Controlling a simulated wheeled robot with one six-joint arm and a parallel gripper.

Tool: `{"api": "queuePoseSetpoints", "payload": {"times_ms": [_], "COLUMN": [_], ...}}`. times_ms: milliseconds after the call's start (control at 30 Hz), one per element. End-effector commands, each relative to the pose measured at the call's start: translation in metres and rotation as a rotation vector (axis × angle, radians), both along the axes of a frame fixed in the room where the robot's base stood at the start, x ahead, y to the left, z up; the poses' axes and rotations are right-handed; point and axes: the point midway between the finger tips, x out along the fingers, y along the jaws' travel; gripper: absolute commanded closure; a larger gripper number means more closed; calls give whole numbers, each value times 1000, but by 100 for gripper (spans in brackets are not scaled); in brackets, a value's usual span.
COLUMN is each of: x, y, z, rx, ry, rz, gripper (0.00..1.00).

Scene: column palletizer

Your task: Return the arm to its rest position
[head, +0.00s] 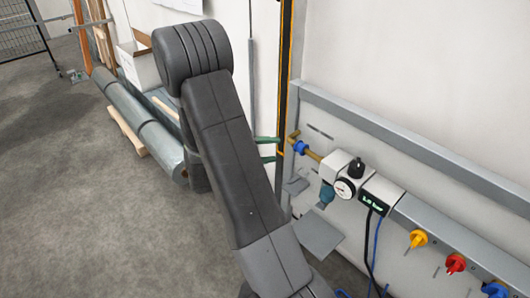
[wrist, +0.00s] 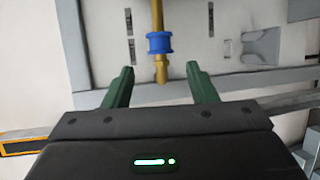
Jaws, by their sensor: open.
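My gripper (wrist: 161,85) shows in the wrist view with its two green fingers spread apart. Nothing is held between them. Ahead of the fingers a brass pipe (wrist: 160,68) with a blue collar (wrist: 159,43) lies in line with the gap; I cannot tell its distance from the fingertips. In the head view my dark grey arm reaches up across the middle, and the green fingers (head: 267,149) show to its right, pointing at the brass fitting (head: 313,155) with its blue collar (head: 300,147). The gripper body is hidden behind the arm.
A pressure regulator with a gauge (head: 345,188) and a lit display (head: 372,205) is mounted on the wall panel. Yellow (head: 418,239), red (head: 455,263) and blue knobs (head: 495,290) sit lower right. Open floor (head: 60,200) lies at left.

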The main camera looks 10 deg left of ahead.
Motion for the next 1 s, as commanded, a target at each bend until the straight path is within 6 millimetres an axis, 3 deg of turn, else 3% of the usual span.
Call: {"api": "queuePoseSetpoints", "payload": {"times_ms": [200,667,867,1000], "x": [-6,-6,0,9], "y": [10,10,0,-18], "z": [2,2,1,-3], "rx": [0,0,-1,-2], "ry": [0,0,1,2], "rz": [0,-1,-3,-6], "gripper": [48,48,48,48]}}
